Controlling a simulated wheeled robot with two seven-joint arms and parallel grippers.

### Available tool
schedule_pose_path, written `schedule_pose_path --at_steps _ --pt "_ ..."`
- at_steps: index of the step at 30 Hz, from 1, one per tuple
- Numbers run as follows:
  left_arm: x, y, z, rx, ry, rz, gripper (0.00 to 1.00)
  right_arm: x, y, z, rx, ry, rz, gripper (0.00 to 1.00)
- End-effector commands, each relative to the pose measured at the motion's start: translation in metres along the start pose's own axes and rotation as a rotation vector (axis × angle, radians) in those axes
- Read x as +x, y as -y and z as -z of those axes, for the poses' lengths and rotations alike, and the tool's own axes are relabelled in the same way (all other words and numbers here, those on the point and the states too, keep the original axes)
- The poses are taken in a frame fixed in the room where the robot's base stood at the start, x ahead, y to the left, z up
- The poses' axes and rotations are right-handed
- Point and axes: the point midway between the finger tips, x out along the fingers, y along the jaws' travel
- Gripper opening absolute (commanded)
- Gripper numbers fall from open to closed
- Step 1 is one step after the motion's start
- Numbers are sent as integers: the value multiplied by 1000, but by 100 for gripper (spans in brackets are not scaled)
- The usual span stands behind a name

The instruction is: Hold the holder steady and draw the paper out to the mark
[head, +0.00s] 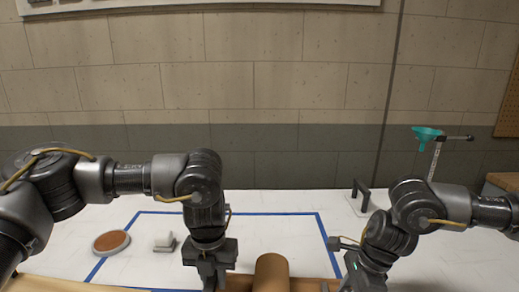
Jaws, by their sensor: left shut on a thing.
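A roll of brown paper (271,271) shows at the bottom edge, right of my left gripper. A brown wooden holder (303,285) shows beside the roll, mostly cut off by the picture's lower edge. My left gripper (213,284) points down at the holder's left end and is shut on it, though the contact itself is hardly visible. My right gripper (345,284) is low, right of the roll near the holder's right end. Its fingers are cut off or hidden, so I cannot tell their state. The paper's free edge and the mark are not in view.
Blue tape (270,213) outlines an area on the white table (330,200). A round orange-topped dish (111,242) and a small grey block (165,243) lie at left. The table behind the roll is clear.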

Motion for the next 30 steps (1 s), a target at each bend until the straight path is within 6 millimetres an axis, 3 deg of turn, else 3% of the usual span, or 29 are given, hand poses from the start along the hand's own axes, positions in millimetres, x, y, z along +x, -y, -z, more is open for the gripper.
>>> schedule_pose_path --at_steps 30 --pt "0 -2 0 -2 -1 -5 0 -8 0 29 4 -4 1 1"
